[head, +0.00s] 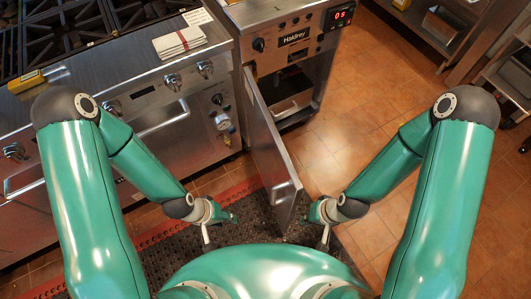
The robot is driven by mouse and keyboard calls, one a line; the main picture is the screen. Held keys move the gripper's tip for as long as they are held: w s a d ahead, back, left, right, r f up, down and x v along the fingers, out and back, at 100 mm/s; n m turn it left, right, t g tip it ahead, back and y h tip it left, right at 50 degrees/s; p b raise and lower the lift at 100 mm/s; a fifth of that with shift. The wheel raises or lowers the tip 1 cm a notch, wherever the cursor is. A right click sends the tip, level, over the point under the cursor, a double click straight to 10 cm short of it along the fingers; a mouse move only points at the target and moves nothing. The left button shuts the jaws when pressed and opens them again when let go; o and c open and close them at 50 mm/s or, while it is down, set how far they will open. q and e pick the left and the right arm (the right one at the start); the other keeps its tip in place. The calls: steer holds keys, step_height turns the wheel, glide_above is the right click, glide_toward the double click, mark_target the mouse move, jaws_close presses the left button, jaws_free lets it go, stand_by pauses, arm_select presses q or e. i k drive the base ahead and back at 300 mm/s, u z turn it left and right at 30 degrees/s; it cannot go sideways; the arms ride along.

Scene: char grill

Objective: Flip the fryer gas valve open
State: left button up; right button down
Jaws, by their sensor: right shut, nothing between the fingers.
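The fryer (295,38) stands at the top centre, with a black knob, a nameplate and a red display reading 05. Its cabinet door (272,150) is swung open toward me. Inside the cabinet (290,85) I see a pale tray-like part and small fittings. I cannot make out the gas valve clearly. My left gripper (233,218) is low, left of the door and apart from it; its jaws are too small to read. My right gripper (312,212) is shut and empty, just right of the door's near end; I cannot tell whether they touch.
The range (165,95) with knobs, an oven handle and a gauge (221,121) stands left of the fryer. A folded striped towel (180,42) lies on its top. A dark red-edged mat (180,255) covers the floor below. Tiled floor (375,100) is open at right.

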mark_target(254, 65)
steer(key=z, duration=0.45)
steer(key=k, duration=0.3)
steer(key=z, duration=0.85)
steer(key=k, duration=1)
steer(key=z, duration=0.9)
steer(key=i, duration=0.9)
steer(key=u, duration=0.55)
steer(key=i, duration=1.3)
steer(key=u, duration=1.2)
steer(key=i, duration=1)
steer(key=u, duration=0.2)
